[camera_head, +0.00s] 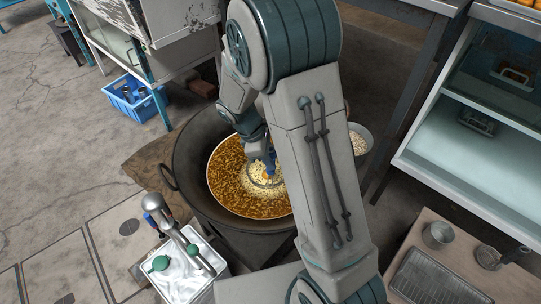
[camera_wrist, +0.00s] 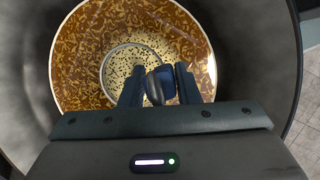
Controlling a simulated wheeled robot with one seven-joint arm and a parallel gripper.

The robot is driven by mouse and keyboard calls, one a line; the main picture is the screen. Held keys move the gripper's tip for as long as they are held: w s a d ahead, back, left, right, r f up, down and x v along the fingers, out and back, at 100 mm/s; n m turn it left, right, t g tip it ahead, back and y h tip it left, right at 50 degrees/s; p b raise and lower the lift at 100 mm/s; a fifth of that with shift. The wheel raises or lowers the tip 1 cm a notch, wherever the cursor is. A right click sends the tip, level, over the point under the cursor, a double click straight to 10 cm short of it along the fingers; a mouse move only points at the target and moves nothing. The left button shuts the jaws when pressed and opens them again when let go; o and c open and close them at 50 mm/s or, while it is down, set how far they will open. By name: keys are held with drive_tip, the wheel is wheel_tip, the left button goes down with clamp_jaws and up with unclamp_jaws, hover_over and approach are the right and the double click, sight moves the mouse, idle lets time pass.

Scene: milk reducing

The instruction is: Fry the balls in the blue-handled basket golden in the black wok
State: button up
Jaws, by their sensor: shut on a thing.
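The black wok (camera_head: 190,165) stands in the middle of the head view and holds golden-brown, bubbling oil (camera_head: 225,190). It also fills much of the wrist view (camera_wrist: 270,50). The round wire basket (camera_wrist: 104,72) sits in the oil, with pale froth around it. Individual balls cannot be made out clearly through the froth. My gripper (camera_wrist: 160,88) is over the wok, shut on the basket's blue handle (camera_wrist: 164,78). In the head view my arm hides the right side of the wok and part of the basket.
A white container (camera_head: 185,283) with a metal fixture stands at the wok's lower left. A bowl of pale pieces (camera_head: 358,138) is to its right. A blue crate (camera_head: 135,100) lies on the floor at upper left. A metal rack (camera_head: 440,288) and cups sit at lower right.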

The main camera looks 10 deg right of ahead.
wheel_tip(320, 180, up, 19)
drive_tip(key=p, duration=1.5)
drive_tip(key=shift+p, duration=0.3)
idle(1.2)
drive_tip(key=shift+r+p, duration=1.6)
drive_tip(key=shift+r, duration=0.3)
